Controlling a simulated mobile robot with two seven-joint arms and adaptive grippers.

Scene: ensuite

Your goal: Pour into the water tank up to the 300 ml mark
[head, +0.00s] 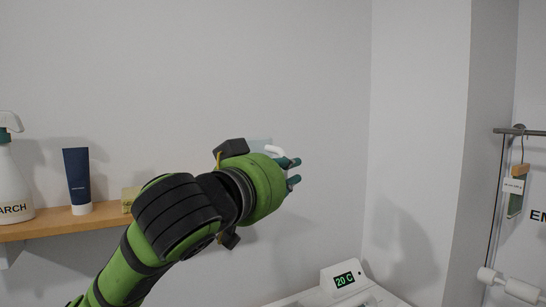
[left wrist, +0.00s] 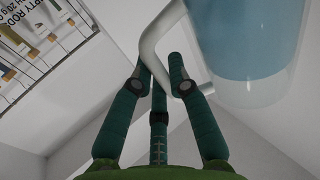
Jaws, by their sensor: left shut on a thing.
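My left gripper (head: 292,172) is shut on the white handle (left wrist: 150,50) of a clear jug (left wrist: 262,95) with blue liquid in it. In the left wrist view the fingers (left wrist: 158,70) close around the handle, and the jug body is beside them at the upper right. In the head view the jug (head: 261,144) is mostly hidden behind my gripper, held in the air before the wall. A white appliance (head: 336,288) with a display reading 20 C is below right, cut off by the frame edge. I cannot make out the water tank or its 300 ml mark. My right gripper is not in view.
A wooden shelf (head: 60,227) at left holds a spray bottle (head: 12,185), a dark blue tube (head: 77,180) and a small yellowish block (head: 129,198). A rail (head: 520,131) with a hanging tag and a white roll (head: 521,291) are at the right.

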